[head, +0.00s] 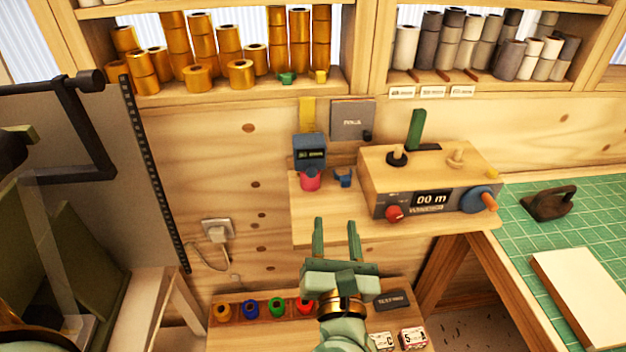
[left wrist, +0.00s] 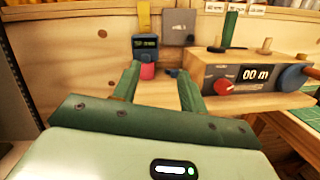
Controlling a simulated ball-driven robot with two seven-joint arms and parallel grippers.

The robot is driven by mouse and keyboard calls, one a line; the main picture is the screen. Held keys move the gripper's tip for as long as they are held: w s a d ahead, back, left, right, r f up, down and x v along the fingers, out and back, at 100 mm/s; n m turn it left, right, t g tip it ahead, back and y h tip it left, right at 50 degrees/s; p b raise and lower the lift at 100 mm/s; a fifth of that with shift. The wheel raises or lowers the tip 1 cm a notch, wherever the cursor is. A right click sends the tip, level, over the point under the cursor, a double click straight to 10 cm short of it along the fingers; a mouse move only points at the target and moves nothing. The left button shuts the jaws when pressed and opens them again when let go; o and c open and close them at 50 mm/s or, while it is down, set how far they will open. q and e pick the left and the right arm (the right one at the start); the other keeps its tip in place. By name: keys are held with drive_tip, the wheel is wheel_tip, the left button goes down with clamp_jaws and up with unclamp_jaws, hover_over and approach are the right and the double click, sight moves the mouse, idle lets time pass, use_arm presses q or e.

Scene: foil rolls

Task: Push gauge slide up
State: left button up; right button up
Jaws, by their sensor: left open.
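A blue gauge-like block with a small display (head: 310,152) stands against the wooden wall, with a yellow strip (head: 307,112) above it and a pink-red round part (head: 311,179) below. In the left wrist view the block (left wrist: 146,47) shows beyond my fingertips. Which part is the slide, I cannot tell for sure. My left gripper (head: 336,224) is open and empty, in front of and below the small shelf (head: 305,226); its fingers point toward the wall, apart from the block. My right gripper is not in view.
A wooden counter box reading "00 m" (head: 430,167) stands right of the gauge, with a red knob and a blue crank. A small blue bracket (head: 344,178) and a grey wall plate (head: 352,119) are close by. A lower shelf holds several coloured rolls (head: 250,308).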

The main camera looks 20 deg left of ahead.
sight(312, 174)
use_arm(q)
drive_tip(key=w+a+n, duration=0.1)
drive_tip(key=w+a, duration=0.2)
drive_tip(key=w, duration=0.1)
drive_tip(key=w+a+f+n+g, duration=0.1)
drive_tip(key=w+a, duration=0.3)
drive_tip(key=w, duration=0.1)
drive_tip(key=w+a+f+n+g+y, duration=0.1)
drive_tip(key=w+a, duration=0.2)
drive_tip(key=w, duration=0.1)
drive_tip(key=shift+w+a+f+n, duration=0.15)
drive_tip(key=shift+a+n, duration=0.1)
drive_tip(key=shift+n, duration=0.15)
clamp_jaws()
